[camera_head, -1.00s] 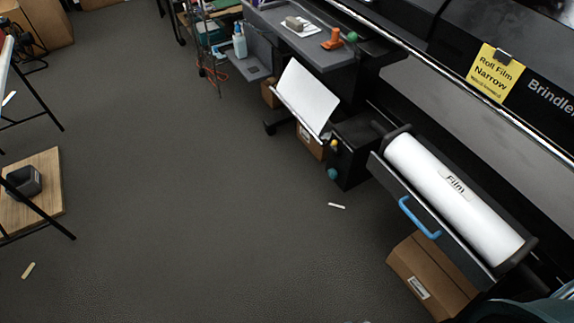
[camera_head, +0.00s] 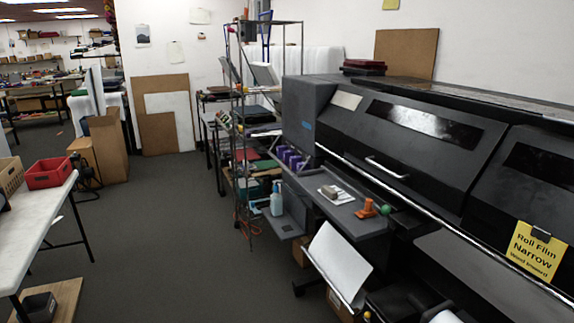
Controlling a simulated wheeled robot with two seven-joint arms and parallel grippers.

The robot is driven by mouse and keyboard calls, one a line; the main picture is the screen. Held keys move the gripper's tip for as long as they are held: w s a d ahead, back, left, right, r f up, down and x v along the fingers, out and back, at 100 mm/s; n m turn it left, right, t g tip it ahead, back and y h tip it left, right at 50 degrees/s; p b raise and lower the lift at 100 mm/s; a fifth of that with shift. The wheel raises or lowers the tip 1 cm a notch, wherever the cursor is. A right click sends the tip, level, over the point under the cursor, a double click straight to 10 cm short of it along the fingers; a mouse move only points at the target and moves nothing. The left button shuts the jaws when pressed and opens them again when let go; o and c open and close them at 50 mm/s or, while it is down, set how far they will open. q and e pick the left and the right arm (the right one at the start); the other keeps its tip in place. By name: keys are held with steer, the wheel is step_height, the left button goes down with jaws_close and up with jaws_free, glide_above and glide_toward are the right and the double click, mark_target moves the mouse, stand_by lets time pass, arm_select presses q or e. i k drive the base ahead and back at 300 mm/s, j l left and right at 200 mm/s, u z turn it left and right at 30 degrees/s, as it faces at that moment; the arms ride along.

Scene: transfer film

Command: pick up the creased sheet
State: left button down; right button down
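A white sheet (camera_head: 340,262) leans at a slant in a holder below the front of the large black printer (camera_head: 400,145). I cannot tell from here whether it is creased. A small white piece with a grey block (camera_head: 331,191) on it lies on the printer's dark side shelf (camera_head: 340,215). Part of a white roll (camera_head: 446,317) shows at the bottom edge. Neither of my grippers is in view.
An orange tool (camera_head: 366,209) and a green knob (camera_head: 386,210) are on the shelf. A wire rack (camera_head: 238,120) stands behind. A white table (camera_head: 40,215) with a red bin (camera_head: 49,173) is at left. The grey floor (camera_head: 160,230) between is clear.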

mark_target(336, 196)
steer(key=i+z, duration=0.1)
steer(key=z, duration=0.8)
steer(key=i+j+z, duration=0.2)
steer(key=j+z, duration=0.15)
steer(key=i+j+z, duration=0.15)
steer(key=j+z, duration=0.2)
steer(key=i+j+z, duration=0.15)
steer(key=j+z, duration=0.2)
steer(key=i+j+z, duration=0.1)
steer(key=j, duration=0.65)
steer(key=i+j, duration=0.15)
steer(key=j, duration=0.65)
steer(key=i+j+z, duration=0.15)
steer(key=j, duration=0.65)
steer(key=k+l, duration=0.05)
